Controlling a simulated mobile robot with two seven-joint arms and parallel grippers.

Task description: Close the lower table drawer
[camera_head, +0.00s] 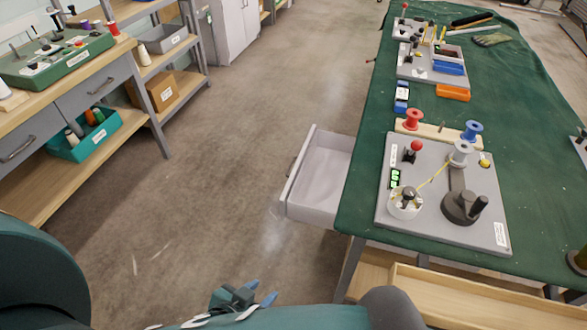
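A light grey drawer (315,191) is pulled out from the left side of the table with the green cover (366,185). Its front panel faces left, with a dark handle partly visible, and its inside looks empty. Whether another drawer sits above or below it cannot be seen. My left gripper (259,292) is at the bottom of the head view, below and left of the drawer and apart from it. Its two blue fingertips are spread with nothing between them. My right gripper is not in view.
A wooden tray-like shelf (480,300) is low at the right. A workbench (75,85) stands at the left. The floor (200,190) between is clear.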

